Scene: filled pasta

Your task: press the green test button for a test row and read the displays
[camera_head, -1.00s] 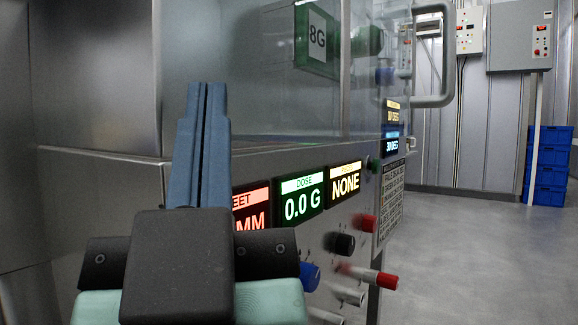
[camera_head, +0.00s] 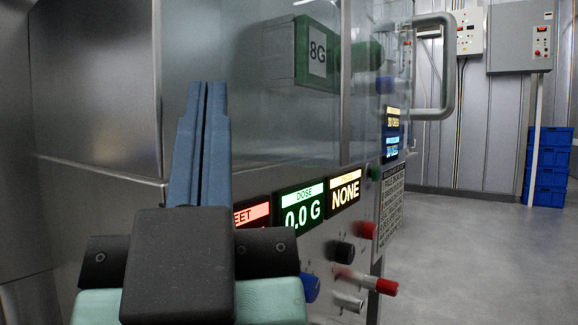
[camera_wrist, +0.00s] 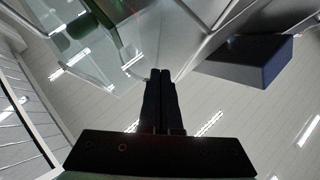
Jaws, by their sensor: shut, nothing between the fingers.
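My gripper (camera_head: 208,88) is shut and empty, its blue fingers upright in front of the steel machine. The wrist view shows the closed fingers (camera_wrist: 160,76) pointing up. A small green button (camera_head: 374,172) sits on the machine's front, right of my gripper and apart from it; I cannot read a label on it. The dose display (camera_head: 304,206) reads 0.0 G. The yellow display (camera_head: 345,192) reads NONE. The red display (camera_head: 253,216) is partly hidden by my gripper; only "EET" shows in its header. Two side displays, yellow (camera_head: 392,122) and blue (camera_head: 391,146), are too blurred to read.
Below the displays are a black knob (camera_head: 341,252), a blue knob (camera_head: 309,287) and a red-tipped lever (camera_head: 386,287). A steel handle (camera_head: 447,65) sticks out at the machine's far end. Blue crates (camera_head: 548,165) stand by the back wall. The floor to the right is clear.

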